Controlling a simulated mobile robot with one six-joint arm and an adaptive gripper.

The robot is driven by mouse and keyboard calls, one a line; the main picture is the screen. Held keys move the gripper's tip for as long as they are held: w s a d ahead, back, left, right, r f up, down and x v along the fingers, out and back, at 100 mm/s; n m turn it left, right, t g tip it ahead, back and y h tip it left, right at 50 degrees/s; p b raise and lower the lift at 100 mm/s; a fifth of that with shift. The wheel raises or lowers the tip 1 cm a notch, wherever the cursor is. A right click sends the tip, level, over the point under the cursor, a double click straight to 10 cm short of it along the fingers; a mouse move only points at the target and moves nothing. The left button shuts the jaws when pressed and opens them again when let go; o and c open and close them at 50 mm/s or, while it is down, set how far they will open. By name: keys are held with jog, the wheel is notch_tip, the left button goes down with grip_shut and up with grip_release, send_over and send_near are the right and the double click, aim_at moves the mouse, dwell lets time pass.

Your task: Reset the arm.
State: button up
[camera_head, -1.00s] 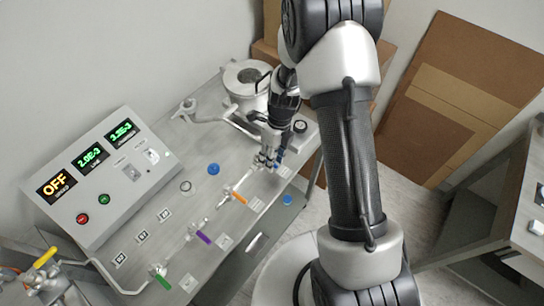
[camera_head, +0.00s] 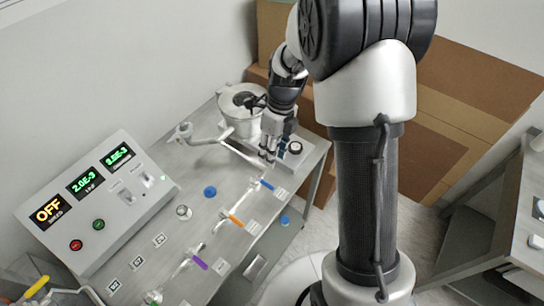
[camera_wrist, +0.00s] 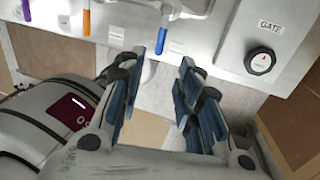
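My gripper (camera_head: 268,157) hangs above the far end of the grey bench, beside the metal chamber (camera_head: 243,104). In the wrist view my gripper (camera_wrist: 159,66) is open, with its blue-padded fingers apart and nothing between them. A blue valve handle (camera_wrist: 162,40) lies just beyond the fingertips, apart from them. In the head view the blue handle (camera_head: 263,183) is in front of my gripper and uncovered. My arm rises from the base and bends over toward the bench.
The bench pipe carries orange (camera_head: 236,221) and purple (camera_head: 201,263) handles. A control box (camera_head: 98,205) showing OFF stands at the left. A gate knob box (camera_wrist: 262,50) is right of the fingers. Cardboard panels (camera_head: 480,90) lean behind my arm. Another table (camera_head: 500,225) stands at the right.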

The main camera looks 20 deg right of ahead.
dwell(0.4)
jog(key=s+a+r+n+t+h+b, duration=0.1)
jog(key=s+r+n+t+b, duration=0.3)
jog(key=s+r+n, duration=0.9)
jog(key=s+f+n+t+b, duration=0.1)
jog(key=s+n+b, duration=0.4)
jog(key=n, duration=1.1)
jog(key=s+f, duration=0.1)
jog(key=s, duration=0.2)
jog(key=shift+s+f+t+h, duration=0.15)
jog(key=shift+s+t+h, duration=0.25)
jog(key=shift+a, duration=0.1)
